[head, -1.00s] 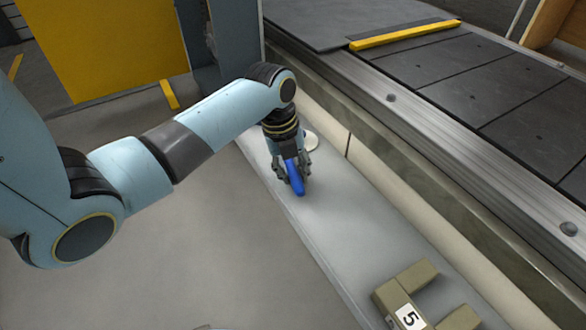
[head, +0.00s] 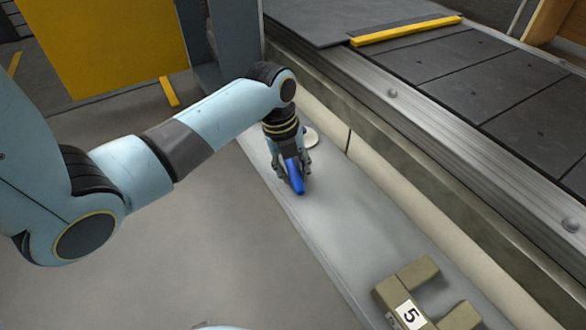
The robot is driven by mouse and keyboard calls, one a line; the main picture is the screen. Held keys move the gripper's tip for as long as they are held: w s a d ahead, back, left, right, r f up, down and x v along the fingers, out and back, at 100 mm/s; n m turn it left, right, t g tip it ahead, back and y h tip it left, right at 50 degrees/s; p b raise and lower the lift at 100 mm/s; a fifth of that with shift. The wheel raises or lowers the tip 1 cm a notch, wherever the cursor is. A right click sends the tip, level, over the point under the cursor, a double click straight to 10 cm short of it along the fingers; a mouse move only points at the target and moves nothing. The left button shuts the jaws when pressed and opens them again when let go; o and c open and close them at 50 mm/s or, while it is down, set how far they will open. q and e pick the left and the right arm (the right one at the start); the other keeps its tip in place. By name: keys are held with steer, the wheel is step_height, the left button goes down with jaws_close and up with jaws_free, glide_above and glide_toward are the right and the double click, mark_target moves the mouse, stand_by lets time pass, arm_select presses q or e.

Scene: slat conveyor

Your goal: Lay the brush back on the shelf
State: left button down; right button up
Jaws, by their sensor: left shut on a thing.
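The brush shows as a blue handle (head: 295,180) between the fingers of my left gripper (head: 292,172). My left gripper is shut on it and points down at the far part of the grey shelf (head: 345,215). The rest of the brush is hidden by the gripper. The blue end is at or just above the shelf surface; I cannot tell whether it touches. My right gripper is not in view.
A white round disc (head: 311,137) lies on the shelf just behind the gripper. A tan block marked 5 (head: 408,290) sits at the near end. The slat conveyor (head: 470,95) with its metal rail runs along the right. The shelf between gripper and block is clear.

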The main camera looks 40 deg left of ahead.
arm_select(q)
steer(key=shift+s+f+b, duration=0.1)
steer(key=shift+f+b, duration=0.3)
steer(key=shift+f, duration=0.55)
steer(key=c, duration=1.3)
jaws_free()
steer(key=shift+f, duration=0.1)
steer(key=shift+o, duration=0.2)
